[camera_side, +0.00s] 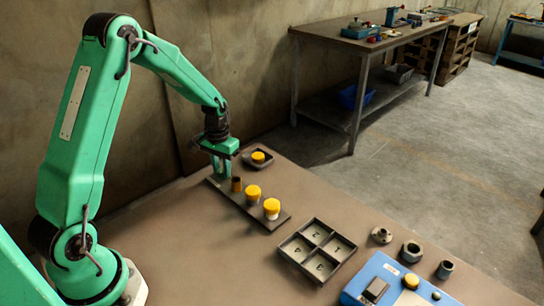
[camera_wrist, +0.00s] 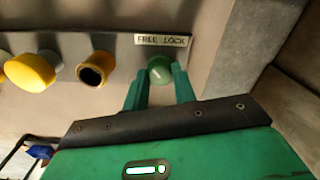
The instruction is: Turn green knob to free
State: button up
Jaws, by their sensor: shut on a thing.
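The green knob (camera_wrist: 160,68) sits on a grey plate in the wrist view, just below a label reading FREE LOCK (camera_wrist: 162,40). A small pale mark shows on the knob's face; I cannot tell for sure which word it points to. My gripper (camera_wrist: 158,78) is shut on the knob, with one green finger on each side of it. In the side view my gripper (camera_side: 222,170) reaches down to the far left end of the plate (camera_side: 230,199), and its fingers hide the knob there.
A small tray with a yellow piece (camera_side: 258,156) is behind.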

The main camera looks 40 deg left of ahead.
aim_at(222, 170)
jog(key=shift+r+n, duration=0.1)
jog(key=shift+n, duration=0.5)
jog(key=o, duration=1)
jog(key=shift+r, duration=3.85)
